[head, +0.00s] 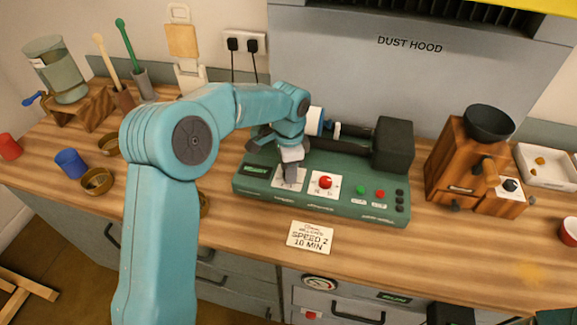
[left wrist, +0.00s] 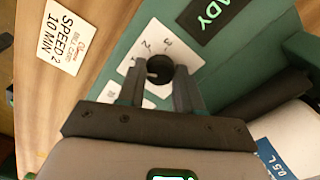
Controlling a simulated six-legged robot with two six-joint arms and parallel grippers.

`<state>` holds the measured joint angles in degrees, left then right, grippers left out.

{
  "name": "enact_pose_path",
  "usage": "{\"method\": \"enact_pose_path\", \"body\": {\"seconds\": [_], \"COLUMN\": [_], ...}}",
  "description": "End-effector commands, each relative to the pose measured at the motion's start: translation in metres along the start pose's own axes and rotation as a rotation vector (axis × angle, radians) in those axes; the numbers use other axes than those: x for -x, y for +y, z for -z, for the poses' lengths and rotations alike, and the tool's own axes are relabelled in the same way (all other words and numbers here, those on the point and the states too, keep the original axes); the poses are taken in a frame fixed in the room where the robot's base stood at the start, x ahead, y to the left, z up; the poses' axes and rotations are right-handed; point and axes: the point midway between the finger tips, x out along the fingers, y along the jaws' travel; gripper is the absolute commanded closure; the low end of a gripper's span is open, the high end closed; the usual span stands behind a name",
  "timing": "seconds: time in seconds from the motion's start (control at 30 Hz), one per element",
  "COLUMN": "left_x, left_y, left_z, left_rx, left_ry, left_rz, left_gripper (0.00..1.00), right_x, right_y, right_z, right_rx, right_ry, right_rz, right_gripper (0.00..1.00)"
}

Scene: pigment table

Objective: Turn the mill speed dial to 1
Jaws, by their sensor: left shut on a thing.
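The mill (head: 330,205) has a green base and stands on the wooden table under the dust hood. Its speed dial is a black round knob (left wrist: 160,70) on a white plate (left wrist: 135,66) with a 2 and a 3 readable beside it. My left gripper (head: 290,174) reaches down onto the mill's front left plate. In the left wrist view its two fingers (left wrist: 158,88) are shut on the dial, one on each side. The head view hides the dial behind the gripper.
A red knob (head: 326,182) sits on a second white plate right of the dial, with green and red buttons farther right. A card (head: 310,237) reading "SPEED 2 10 MIN" lies in front of the mill. A wooden grinder (head: 452,165) stands right; cups and bowls stand left.

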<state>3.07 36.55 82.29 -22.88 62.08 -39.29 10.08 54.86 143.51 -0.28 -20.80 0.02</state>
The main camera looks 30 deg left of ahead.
Motion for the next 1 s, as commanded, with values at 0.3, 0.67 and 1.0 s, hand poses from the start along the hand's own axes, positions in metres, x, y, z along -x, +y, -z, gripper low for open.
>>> {"method": "enact_pose_path", "body": {"seconds": [0.3, 0.67, 1.0], "left_x": [0.0005, 0.0003, 0.0001], "left_y": [-0.0001, 0.0001, 0.0001], "left_z": [0.0018, 0.0021, 0.0013], "left_rx": [-0.091, -0.102, -0.101], "left_ry": [0.006, 0.006, 0.004], "left_rz": [0.002, 0.002, 0.001], "left_gripper": [0.96, 0.96, 0.4], "right_x": [0.0025, 0.0026, 0.0026], "right_y": [-0.0009, -0.0009, -0.0009], "right_z": [-0.0001, -0.0001, 0.0], "right_rx": [0.0, 0.0, 0.0], "right_ry": [0.0, 0.0, 0.0], "right_rz": [0.0, 0.0, 0.0], "right_gripper": [0.57, 0.57, 0.57]}}
